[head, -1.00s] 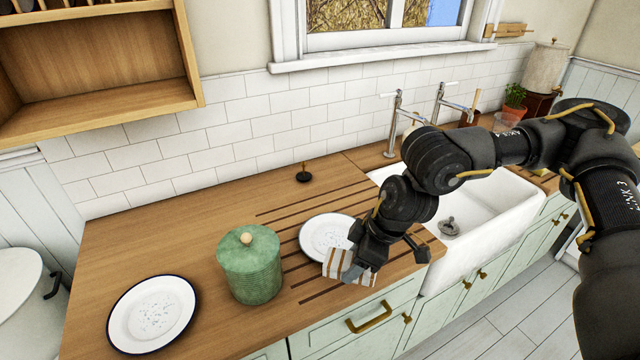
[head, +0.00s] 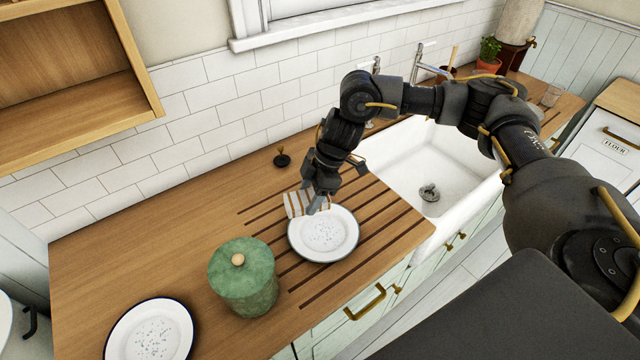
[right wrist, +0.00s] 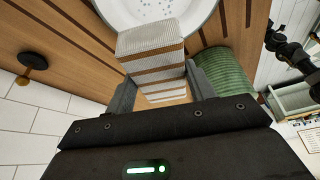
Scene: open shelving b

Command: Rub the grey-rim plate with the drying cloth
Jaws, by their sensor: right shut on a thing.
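The grey-rim plate (head: 324,240) lies flat on the grooved wood beside the sink, with small specks at its middle. The drying cloth (head: 294,204), white with brown stripes, is at the plate's far edge. My right gripper (head: 318,205) is shut on the cloth. In the right wrist view the cloth (right wrist: 152,62) hangs between the fingers (right wrist: 160,95), and its end overlaps the rim of the plate (right wrist: 180,15). I cannot tell if it touches the plate. My left gripper is not in view.
A green lidded canister (head: 245,282) stands just left of the plate. A dark-rimmed plate (head: 150,335) lies at the front left. A small black stopper (head: 282,160) is near the tiled wall. The white sink (head: 455,165) is to the right.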

